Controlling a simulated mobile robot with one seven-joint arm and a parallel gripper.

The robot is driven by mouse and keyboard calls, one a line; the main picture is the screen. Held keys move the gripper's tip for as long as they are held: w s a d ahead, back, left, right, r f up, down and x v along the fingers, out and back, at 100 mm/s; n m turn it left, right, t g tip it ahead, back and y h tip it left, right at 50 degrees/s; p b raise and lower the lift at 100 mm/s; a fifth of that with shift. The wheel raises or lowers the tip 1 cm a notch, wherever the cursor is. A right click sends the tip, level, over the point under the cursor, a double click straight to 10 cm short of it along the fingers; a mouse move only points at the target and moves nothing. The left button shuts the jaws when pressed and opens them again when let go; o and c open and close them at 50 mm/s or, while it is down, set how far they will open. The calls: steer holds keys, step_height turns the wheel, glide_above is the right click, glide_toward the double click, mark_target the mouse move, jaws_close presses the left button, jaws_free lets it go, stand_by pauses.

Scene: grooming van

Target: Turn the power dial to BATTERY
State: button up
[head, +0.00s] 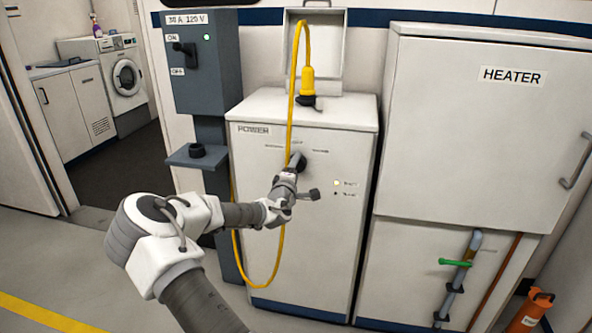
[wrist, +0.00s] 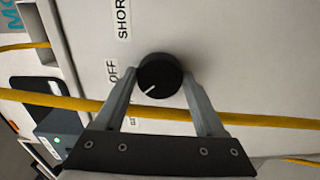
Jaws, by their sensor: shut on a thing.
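The black round power dial (wrist: 161,75) is on the white power cabinet (head: 335,225). In the wrist view its white mark points to the lower left, between the OFF label (wrist: 112,71) and a label mostly hidden by a finger. The SHORE label (wrist: 123,18) is above. My gripper (wrist: 160,80) is shut on the dial, one finger on each side. In the head view my gripper (head: 298,163) is at the cabinet front and covers part of the dial. The small labels there are too blurred to read.
A yellow cable (head: 291,130) hangs down the cabinet front beside my gripper, from a yellow plug (head: 307,81) on top. A grey switch box (head: 201,75) is left, the HEATER cabinet (head: 470,140) right.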

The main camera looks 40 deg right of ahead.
steer(key=shift+n, duration=0.5)
steer(key=o, duration=1.3)
steer(key=shift+a, duration=0.1)
steer(key=p+v, duration=0.3)
steer(key=v, duration=1.4)
steer(key=shift+s, duration=0.25)
